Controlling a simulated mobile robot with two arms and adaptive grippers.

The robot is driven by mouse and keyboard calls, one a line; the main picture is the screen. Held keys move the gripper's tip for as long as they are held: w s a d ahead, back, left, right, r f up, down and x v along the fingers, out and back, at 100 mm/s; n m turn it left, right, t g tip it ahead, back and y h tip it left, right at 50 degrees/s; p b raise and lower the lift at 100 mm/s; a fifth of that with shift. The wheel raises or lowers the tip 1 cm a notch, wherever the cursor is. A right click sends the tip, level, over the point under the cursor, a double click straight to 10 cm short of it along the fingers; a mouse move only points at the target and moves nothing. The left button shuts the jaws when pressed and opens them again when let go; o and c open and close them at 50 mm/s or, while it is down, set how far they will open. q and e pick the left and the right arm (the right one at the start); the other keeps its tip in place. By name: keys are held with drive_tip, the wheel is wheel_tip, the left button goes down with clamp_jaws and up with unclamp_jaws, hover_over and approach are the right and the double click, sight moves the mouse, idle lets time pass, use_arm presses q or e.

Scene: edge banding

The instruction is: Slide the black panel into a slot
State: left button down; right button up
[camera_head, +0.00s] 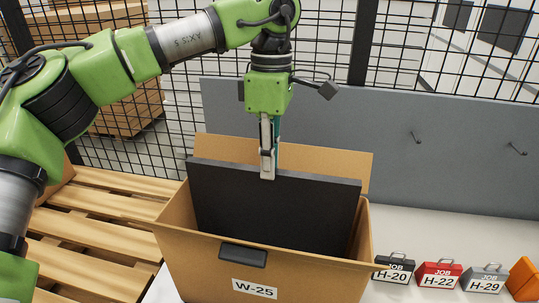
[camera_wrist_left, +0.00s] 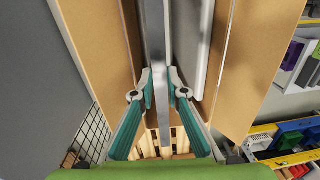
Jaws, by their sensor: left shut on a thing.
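The black panel (camera_head: 275,205) stands nearly upright, with its lower part inside the open cardboard box (camera_head: 190,262) labelled W-25. Its top stands above the front rim; the bottom edge is hidden by the front wall. My left gripper (camera_head: 268,172) points down and is shut on the middle of the panel's top edge. In the left wrist view, the panel's thin edge (camera_wrist_left: 155,42) runs between the two fingertips, and a pale grey strip (camera_wrist_left: 188,45) runs beside it inside the box. I cannot tell which slot the panel is in. My right gripper is not in view.
Wooden pallet slats (camera_head: 100,230) lie left of the box. A grey board (camera_head: 440,150) with hooks stands behind, before a mesh fence (camera_head: 180,110). Small job cases, including a red one (camera_head: 438,275), stand to the right on a pale surface.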

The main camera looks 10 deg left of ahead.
use_arm(q)
drive_tip(key=shift+f+b, duration=0.85)
drive_tip(key=shift+f, duration=0.9)
drive_tip(key=c, duration=1.9)
unclamp_jaws()
drive_tip(key=shift+s, duration=0.1)
drive_tip(key=shift+f, duration=0.1)
